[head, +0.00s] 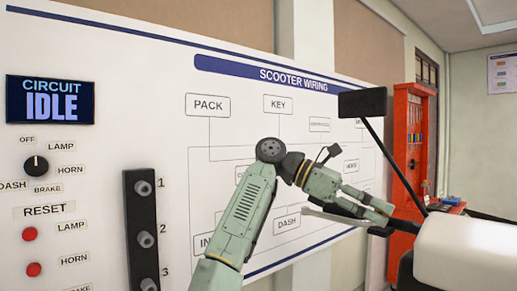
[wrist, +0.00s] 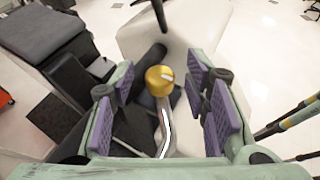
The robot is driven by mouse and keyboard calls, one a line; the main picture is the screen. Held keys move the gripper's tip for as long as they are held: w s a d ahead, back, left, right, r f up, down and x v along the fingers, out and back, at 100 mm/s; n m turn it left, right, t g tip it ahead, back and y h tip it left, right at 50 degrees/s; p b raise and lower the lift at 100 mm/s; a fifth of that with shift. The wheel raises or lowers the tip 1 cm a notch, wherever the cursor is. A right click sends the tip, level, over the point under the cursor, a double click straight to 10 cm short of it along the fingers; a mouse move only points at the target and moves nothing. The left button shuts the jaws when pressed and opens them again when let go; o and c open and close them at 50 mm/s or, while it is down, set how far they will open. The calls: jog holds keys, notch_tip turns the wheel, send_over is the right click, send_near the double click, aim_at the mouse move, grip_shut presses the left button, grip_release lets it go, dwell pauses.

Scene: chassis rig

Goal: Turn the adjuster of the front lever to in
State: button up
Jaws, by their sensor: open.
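In the wrist view a round gold adjuster knob (wrist: 159,80) with a white mark on its top sits between my open fingers. A gap shows on both sides, and neither purple pad seems to touch it. A silver lever (wrist: 166,130) curves from the knob toward the bottom of the picture. My gripper (wrist: 160,88) is open and empty around the knob. In the head view my gripper (head: 382,212) is at the scooter's handlebar, left of the white front body (head: 468,250). The knob cannot be made out there.
A black mirror (head: 362,102) on a thin stalk rises close to my gripper. Behind my arm stands a white wiring board (head: 320,75) with a display reading "CIRCUIT IDLE" (head: 50,100). A red tool cabinet (head: 408,150) stands farther back. A dark grip (wrist: 150,58) lies close beyond the knob.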

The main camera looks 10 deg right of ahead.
jog(key=n+t, duration=0.1)
jog(key=t, duration=0.1)
jog(key=n+t+h, duration=0.1)
jog(key=n, duration=0.1)
jog(key=n+t+h, duration=0.1)
jog(key=n+t, duration=0.1)
jog(key=shift+s+a+t, duration=0.15)
jog(key=shift+s+t, duration=0.15)
jog(key=s+a+r+g+h+b, duration=0.1)
jog(key=s+a+r+h, duration=0.2)
jog(key=a, duration=0.5)
jog(key=s+a+r+g+h+b, duration=0.1)
jog(key=s+a+r+h, duration=0.3)
jog(key=s+a, duration=0.4)
jog(key=s+a+r+g+h+b, duration=0.1)
jog(key=s+a+r, duration=0.4)
jog(key=a, duration=0.5)
jog(key=shift+s+r+h+b, duration=0.15)
jog(key=shift+s+h+b, duration=0.6)
jog(key=shift+h, duration=0.45)
jog(key=shift+w, duration=0.1)
